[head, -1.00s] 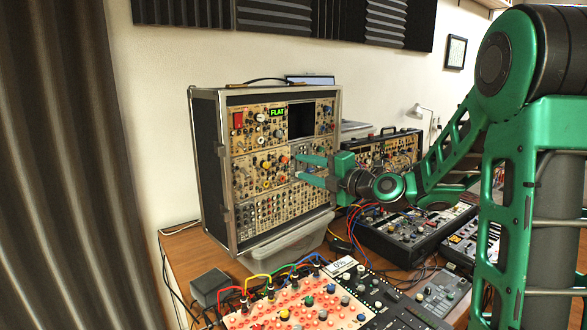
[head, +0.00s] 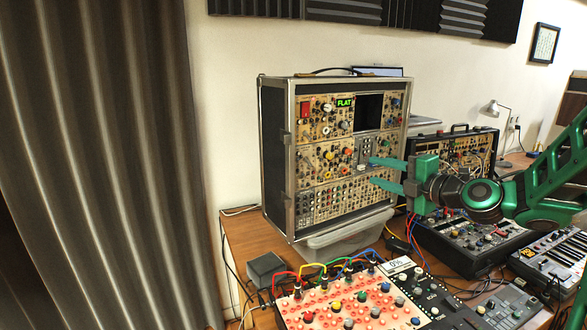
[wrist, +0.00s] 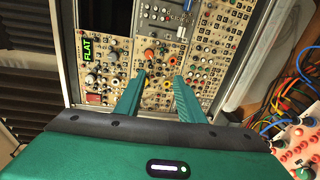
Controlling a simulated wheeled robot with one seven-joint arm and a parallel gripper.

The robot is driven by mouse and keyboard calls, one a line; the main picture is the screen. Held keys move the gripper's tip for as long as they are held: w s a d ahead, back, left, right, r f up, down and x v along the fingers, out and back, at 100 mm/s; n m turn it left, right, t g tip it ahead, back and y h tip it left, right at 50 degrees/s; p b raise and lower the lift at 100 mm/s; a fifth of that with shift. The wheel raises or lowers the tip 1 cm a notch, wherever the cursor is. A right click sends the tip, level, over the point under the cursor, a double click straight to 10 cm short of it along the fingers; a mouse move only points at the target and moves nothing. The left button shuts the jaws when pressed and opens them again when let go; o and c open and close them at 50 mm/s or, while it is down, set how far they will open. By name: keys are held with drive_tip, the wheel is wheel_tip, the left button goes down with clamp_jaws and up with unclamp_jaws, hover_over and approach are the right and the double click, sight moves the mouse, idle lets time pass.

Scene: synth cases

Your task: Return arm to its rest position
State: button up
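My gripper (head: 375,174) is green, with two fingers held apart and nothing between them. It is in front of the tall synth case (head: 270,150), at the height of its middle row of modules. In the wrist view, the open fingers (wrist: 158,98) point at the case's panel (wrist: 160,55), with orange knobs beyond the tips. I cannot tell how much gap is left between the tips and the panel. The green arm reaches in from the right edge of the head view.
A red-lit mixer (head: 345,303) with patch cables stands at the front of the wooden desk (head: 240,250). A clear tray (head: 345,236) sits under the case. A second synth case (head: 478,138), a black module (head: 450,240) and a keyboard (head: 560,256) stand right. A grey curtain (head: 100,160) hangs left.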

drive_tip(key=s+d+f+m+g+h, duration=0.2)
drive_tip(key=s+d+f+m+g, duration=0.15)
drive_tip(key=s+f+m, duration=0.3)
drive_tip(key=s+d+f+m+g+h, duration=0.2)
drive_tip(key=s+f+m+g+h, duration=0.15)
drive_tip(key=s+f+m, duration=0.35)
drive_tip(key=s+d+f+m+g+h, duration=0.1)
drive_tip(key=s+d+m+g, duration=0.2)
drive_tip(key=s+m, duration=0.5)
drive_tip(key=s+d+f+m+g+h, duration=0.1)
drive_tip(key=s+d+m+g, duration=0.2)
drive_tip(key=s+m, duration=0.6)
drive_tip(key=s+g, duration=0.2)
drive_tip(key=s, duration=0.7)
drive_tip(key=shift+d+f, duration=0.2)
drive_tip(key=shift+d, duration=0.2)
drive_tip(key=shift+w+f, duration=0.25)
drive_tip(key=shift+w, duration=0.4)
